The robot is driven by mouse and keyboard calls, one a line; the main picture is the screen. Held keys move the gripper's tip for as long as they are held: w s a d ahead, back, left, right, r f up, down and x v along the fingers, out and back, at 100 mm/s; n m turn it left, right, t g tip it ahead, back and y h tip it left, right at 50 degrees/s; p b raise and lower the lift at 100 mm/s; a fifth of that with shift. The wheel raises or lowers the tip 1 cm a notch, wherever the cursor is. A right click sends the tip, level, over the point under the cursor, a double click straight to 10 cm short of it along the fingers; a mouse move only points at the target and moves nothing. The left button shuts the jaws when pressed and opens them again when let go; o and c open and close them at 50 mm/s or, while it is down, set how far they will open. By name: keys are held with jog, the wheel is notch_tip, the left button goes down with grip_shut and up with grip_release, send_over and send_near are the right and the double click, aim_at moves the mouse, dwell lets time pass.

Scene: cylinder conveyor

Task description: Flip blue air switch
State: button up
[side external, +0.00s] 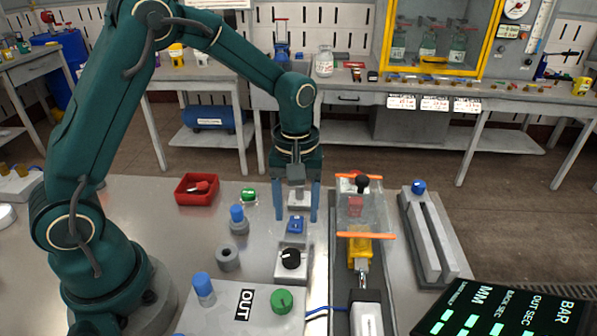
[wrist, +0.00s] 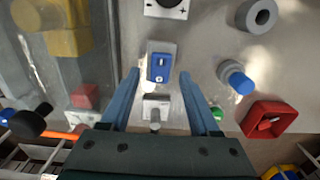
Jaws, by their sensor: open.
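The blue air switch (side external: 295,225) is a small blue rocker on a grey box on the bench. In the wrist view the blue switch (wrist: 159,68) lies between the tips of my two blue fingers, with its white marks showing. My gripper (side external: 297,217) points down with its fingers wide apart, one on each side of the switch in the picture. It is empty in the wrist view (wrist: 160,77). I cannot tell how far the fingertips are above the switch, or which way the rocker is tipped.
A black knob box (side external: 291,260) and a grey toggle box (wrist: 156,108) stand close on either side of the switch. The conveyor (side external: 343,278) with its clear cover runs to the right. A blue-capped cylinder (side external: 238,220), grey ring (side external: 228,258) and red tray (side external: 196,197) stand left.

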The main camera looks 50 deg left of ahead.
jog(key=shift+f, duration=0.65)
grip_shut()
jog(key=shift+s+d+t+y, duration=0.25)
jog(key=shift+t+y, duration=0.6)
jog(key=shift+s+d+t+y, duration=0.2)
jog(key=shift+s+t+y, duration=0.05)
jog(key=shift+t+y, duration=0.6)
